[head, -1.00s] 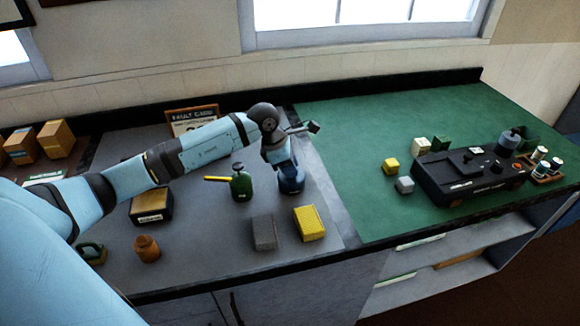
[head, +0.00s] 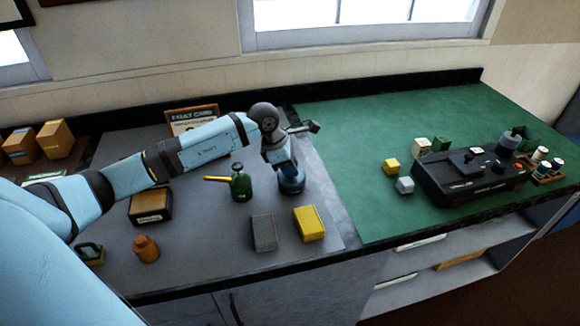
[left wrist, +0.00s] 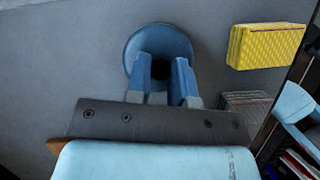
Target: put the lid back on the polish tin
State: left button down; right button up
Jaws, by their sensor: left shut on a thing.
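A round blue thing (head: 292,184), which looks like the polish tin with its lid, stands on the grey mat right under my left gripper (head: 287,168). In the left wrist view it is a blue disc (left wrist: 141,45) with a dark round middle. My left gripper (left wrist: 161,74) is shut on that dark middle, which looks like a knob on the lid. The fingers hide part of the disc. I cannot tell whether the lid sits flat on the tin or just above it. My right gripper is not in view.
A green oil can (head: 241,185) with a yellow spout stands left of the tin. A grey block (head: 264,233) and a yellow sponge (head: 310,223) lie in front. A brown jar (head: 146,249) is further left. A dark machine (head: 468,178) stands on the green mat (head: 350,130), which has free room.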

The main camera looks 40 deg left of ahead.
pick_arm(q)
jog(key=shift+f+b, duration=0.2)
jog(key=shift+b, duration=0.3)
dwell(0.9)
dwell(0.4)
jog(key=shift+c, duration=2.2)
grip_release()
jog(key=shift+r+p, duration=1.65)
jog(key=shift+r, duration=1.9)
jog(key=shift+c, duration=0.4)
grip_shut()
